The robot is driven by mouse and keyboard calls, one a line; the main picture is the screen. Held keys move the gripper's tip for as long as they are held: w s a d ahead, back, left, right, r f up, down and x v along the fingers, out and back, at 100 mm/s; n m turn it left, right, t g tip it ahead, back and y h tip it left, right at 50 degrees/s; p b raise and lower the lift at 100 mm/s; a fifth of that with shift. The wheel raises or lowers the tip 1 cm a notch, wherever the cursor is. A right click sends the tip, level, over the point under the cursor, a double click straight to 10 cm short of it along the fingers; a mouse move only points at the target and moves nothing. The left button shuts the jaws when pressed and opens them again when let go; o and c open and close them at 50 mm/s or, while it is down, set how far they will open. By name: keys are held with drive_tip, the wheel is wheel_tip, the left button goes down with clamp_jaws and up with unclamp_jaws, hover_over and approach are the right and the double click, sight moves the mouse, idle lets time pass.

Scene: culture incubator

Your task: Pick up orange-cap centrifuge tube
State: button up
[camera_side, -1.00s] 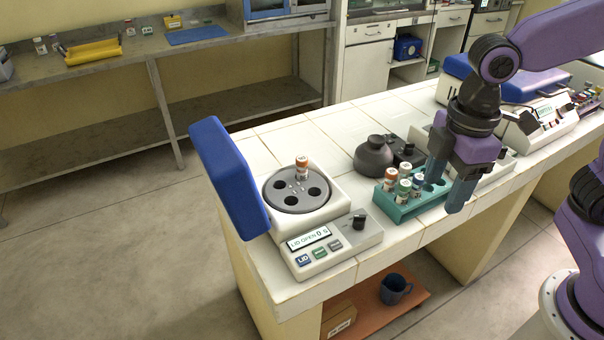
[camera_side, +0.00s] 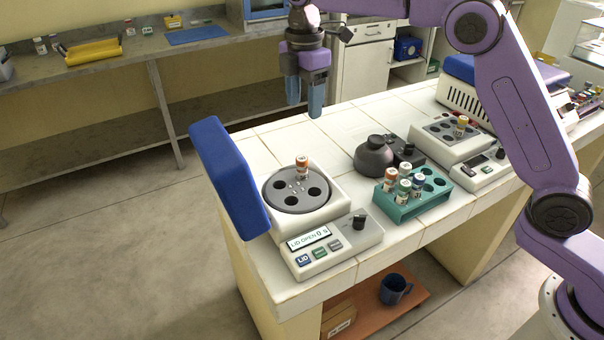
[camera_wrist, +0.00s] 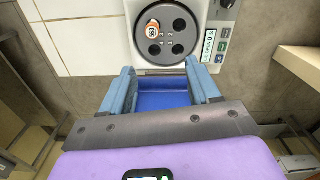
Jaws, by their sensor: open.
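A tube with an orange-brown cap (camera_side: 302,167) stands upright in one hole of the grey rotor (camera_side: 282,203) of the open centrifuge (camera_side: 345,250). It also shows from above in the wrist view (camera_wrist: 153,29). More capped tubes (camera_side: 404,186) stand in the teal rack, some with orange-brown caps. My gripper (camera_side: 305,108) is open and empty, fingers pointing down, in the air above the back of the bench. In the wrist view my two blue fingers (camera_wrist: 163,92) are apart, with the rotor beyond them.
The raised blue lid (camera_side: 228,178) stands on the rotor's left. A teal rack (camera_side: 425,205) and a dark rounded device (camera_side: 373,158) are to the right. White bench tiles (camera_side: 335,130) behind the rotor are clear.

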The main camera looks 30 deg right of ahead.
drive_tip(key=w, duration=0.1)
approach(302, 158)
wheel_tip(302, 158, down, 6)
drive_tip(key=shift+s+f, duration=0.1)
drive_tip(key=shift+s, duration=0.05)
drive_tip(key=shift+f, duration=2.6)
drive_tip(key=c, duration=1.1)
